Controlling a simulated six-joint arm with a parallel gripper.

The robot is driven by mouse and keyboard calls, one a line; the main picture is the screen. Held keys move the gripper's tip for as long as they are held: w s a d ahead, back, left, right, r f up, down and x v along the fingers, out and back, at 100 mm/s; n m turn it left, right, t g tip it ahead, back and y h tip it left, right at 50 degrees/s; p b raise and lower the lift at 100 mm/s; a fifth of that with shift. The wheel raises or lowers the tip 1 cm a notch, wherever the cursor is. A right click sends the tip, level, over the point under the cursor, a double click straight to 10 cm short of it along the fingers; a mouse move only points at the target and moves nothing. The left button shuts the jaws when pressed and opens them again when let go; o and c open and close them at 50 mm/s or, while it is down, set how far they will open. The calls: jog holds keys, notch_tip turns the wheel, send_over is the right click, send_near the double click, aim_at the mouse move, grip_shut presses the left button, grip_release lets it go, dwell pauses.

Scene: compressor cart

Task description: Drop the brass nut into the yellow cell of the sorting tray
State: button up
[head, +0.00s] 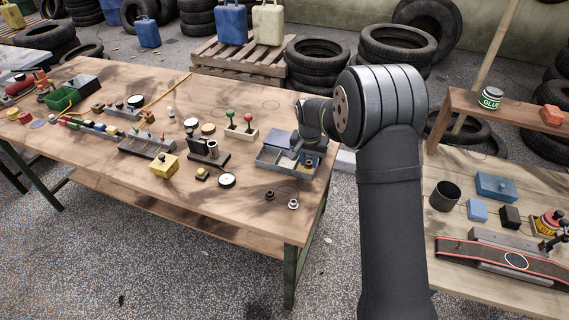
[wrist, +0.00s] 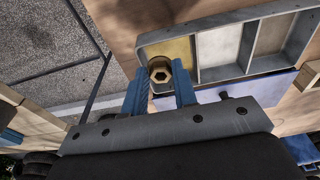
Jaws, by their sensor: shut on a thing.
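My gripper (wrist: 160,84) is shut on the brass nut (wrist: 161,75), which sits between the tips of its two blue fingers in the wrist view. The sorting tray (wrist: 143,42) is grey with several cells in a row. Its yellow cell (wrist: 178,49) is at the left end in the wrist view. The nut overlaps the lower left corner of that cell in the picture; its height above the floor of the cell cannot be told. In the head view the tray (head: 270,166) is near the table's right edge, and my gripper (head: 309,158) is over its right end.
A dark nut (head: 269,195) and a silver nut (head: 293,204) lie in front of the tray. A bluish box (head: 278,139) stands behind it.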

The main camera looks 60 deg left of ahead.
jog(key=shift+f, duration=0.15)
jog(key=o, duration=1)
jog(key=shift+o, duration=0.2)
notch_tip(320, 180, up, 17)
jog(key=s+d, duration=0.1)
jog(key=shift+s+d, duration=0.25)
jog(key=f, duration=0.5)
jog(key=w+a+f, duration=0.1)
jog(key=f, duration=1.1)
jog(key=shift+w+a, duration=0.2)
jog(key=shift+w, duration=0.05)
jog(key=shift+r, duration=0.95)
